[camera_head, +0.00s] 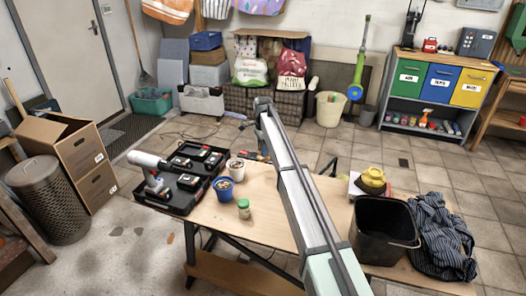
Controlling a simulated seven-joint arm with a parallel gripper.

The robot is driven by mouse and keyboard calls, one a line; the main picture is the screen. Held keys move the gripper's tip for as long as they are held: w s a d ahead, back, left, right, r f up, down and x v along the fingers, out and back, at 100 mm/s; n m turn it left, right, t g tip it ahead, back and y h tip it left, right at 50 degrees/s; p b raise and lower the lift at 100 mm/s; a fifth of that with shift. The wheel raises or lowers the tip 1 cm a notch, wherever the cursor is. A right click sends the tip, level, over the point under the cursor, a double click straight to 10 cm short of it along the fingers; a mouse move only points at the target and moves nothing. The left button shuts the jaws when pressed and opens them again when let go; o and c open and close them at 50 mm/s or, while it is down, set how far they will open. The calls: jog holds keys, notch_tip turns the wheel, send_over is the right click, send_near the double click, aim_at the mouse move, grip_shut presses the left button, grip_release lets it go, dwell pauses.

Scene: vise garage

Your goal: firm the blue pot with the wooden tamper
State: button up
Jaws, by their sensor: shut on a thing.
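The blue pot (224,189) stands upright on the wooden workbench (265,225), left of my arm, with brownish contents showing at its top. A white pot (236,169) with dark contents stands just behind it. A small jar with a green lid (244,209) stands in front and to the right. My arm reaches from the lower right up over the bench. My gripper is not visible, and I cannot make out the wooden tamper.
A black open tool case (181,179) with a drill lies left of the pots. The bench front, between jar and arm, is bare.

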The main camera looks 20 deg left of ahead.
jog(key=o, duration=0.6)
jog(key=c, duration=0.5)
jog(key=shift+o, duration=0.2)
jog(key=shift+s+a, duration=0.2)
jog(key=shift+a, duration=0.2)
jog(key=shift+n, duration=0.4)
jog(key=s+a, duration=0.1)
jog(key=a, duration=0.1)
jog(key=s+a, duration=0.1)
jog(key=s+a+r, duration=0.1)
jog(key=s+a, duration=0.1)
jog(key=shift+a, duration=0.3)
jog(key=shift+m, duration=0.4)
jog(key=shift+s+a+r, duration=0.4)
jog(key=shift+s+a, duration=0.3)
jog(key=shift+s, duration=1.7)
jog(key=shift+s+a+r, duration=0.4)
jog(key=shift+s+a, duration=0.3)
jog(key=shift+s, duration=1.75)
jog(key=shift+s+a+r, duration=0.4)
jog(key=shift+s+a, duration=0.3)
jog(key=shift+s, duration=1.7)
